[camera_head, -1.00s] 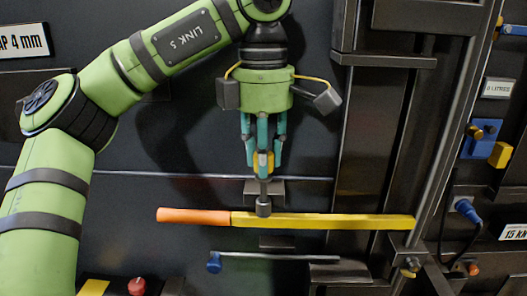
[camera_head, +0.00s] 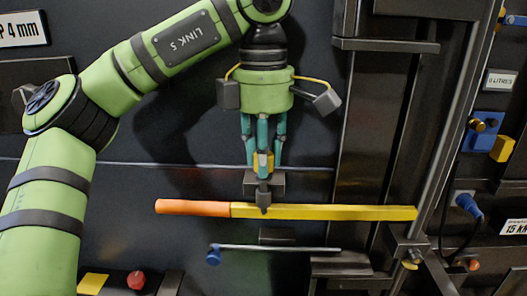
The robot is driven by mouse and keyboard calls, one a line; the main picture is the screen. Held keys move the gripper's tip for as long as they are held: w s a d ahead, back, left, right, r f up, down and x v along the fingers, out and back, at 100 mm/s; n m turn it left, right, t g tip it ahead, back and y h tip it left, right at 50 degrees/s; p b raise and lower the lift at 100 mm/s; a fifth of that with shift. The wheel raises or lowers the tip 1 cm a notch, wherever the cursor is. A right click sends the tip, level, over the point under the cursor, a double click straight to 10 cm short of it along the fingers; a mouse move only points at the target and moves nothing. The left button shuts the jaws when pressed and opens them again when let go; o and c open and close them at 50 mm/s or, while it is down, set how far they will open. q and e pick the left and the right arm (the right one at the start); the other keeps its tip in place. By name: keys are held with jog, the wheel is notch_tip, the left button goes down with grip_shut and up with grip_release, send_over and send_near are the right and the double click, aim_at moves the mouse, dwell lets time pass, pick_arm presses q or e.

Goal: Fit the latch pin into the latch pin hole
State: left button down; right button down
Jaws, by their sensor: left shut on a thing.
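My left gripper (camera_head: 263,163) is shut, pointing down, on a short grey metal piece that looks like the latch pin (camera_head: 263,198). Most of its upper part is hidden between the fingers. The pin is about upright, and its lower end overlaps the yellow bar (camera_head: 335,213) in the view. I cannot tell whether it touches the bar. A dark block (camera_head: 279,184) shows just beside the pin, above the bar. I cannot make out the latch pin hole. My right gripper is not in view.
The yellow bar has an orange grip (camera_head: 192,208) at its left end. A thin metal rod with a blue knob (camera_head: 213,255) lies below it. A steel upright frame (camera_head: 345,150) stands right of the gripper. A red button (camera_head: 136,280) is at the lower left.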

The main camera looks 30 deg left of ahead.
pick_arm(q)
jog(key=shift+f+b, duration=0.85)
jog(key=shift+f, duration=0.4)
jog(key=c, duration=0.9)
grip_release()
jog(key=shift+o, duration=0.2)
jog(key=shift+r, duration=0.15)
jog(key=shift+c, duration=0.4)
notch_tip(320, 180, up, 7)
jog(key=p, duration=0.8)
